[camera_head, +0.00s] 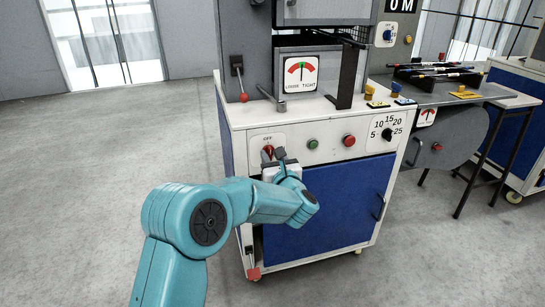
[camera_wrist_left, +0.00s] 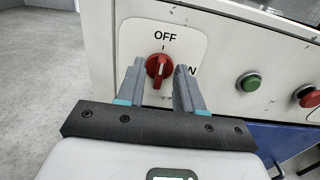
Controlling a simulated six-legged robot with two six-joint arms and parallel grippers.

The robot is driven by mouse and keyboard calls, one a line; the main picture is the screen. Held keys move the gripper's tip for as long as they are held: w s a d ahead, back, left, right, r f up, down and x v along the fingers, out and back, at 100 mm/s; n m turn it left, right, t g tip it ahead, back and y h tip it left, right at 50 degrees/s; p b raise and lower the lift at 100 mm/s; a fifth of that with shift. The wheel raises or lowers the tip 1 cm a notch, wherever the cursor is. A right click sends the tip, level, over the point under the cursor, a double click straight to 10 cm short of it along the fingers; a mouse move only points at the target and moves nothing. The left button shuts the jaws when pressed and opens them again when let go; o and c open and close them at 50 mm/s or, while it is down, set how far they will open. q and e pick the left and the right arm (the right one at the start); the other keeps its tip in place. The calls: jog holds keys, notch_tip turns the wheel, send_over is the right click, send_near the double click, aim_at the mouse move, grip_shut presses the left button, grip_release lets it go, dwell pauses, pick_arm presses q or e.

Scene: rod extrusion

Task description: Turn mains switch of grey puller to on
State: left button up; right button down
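The red rotary switch (camera_head: 267,152) sits on a white plate at the left of the cabinet's front panel. In the left wrist view the switch (camera_wrist_left: 159,68) shows close up, with OFF above it and ON, partly hidden by a finger, at its right. Its grip bar stands about upright, toward OFF. My left gripper (camera_head: 273,156) is at the panel in front of the switch. In the left wrist view its two fingers (camera_wrist_left: 160,80) are apart, one on each side of the knob, with small gaps visible. My right gripper is in neither view.
Right of the switch are a green button (camera_wrist_left: 250,82) and a red button (camera_wrist_left: 309,97), then a black dial (camera_head: 387,134). A red-knobbed lever (camera_head: 243,97) and a LOOSE/TIGHT gauge (camera_head: 301,74) are above. A blue door (camera_head: 335,205) lies below. The floor at left is clear.

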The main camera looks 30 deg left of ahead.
pick_arm(q)
jog(key=shift+w+a, duration=0.3)
jog(key=shift+w, duration=0.05)
jog(key=shift+c, duration=0.3)
grip_shut()
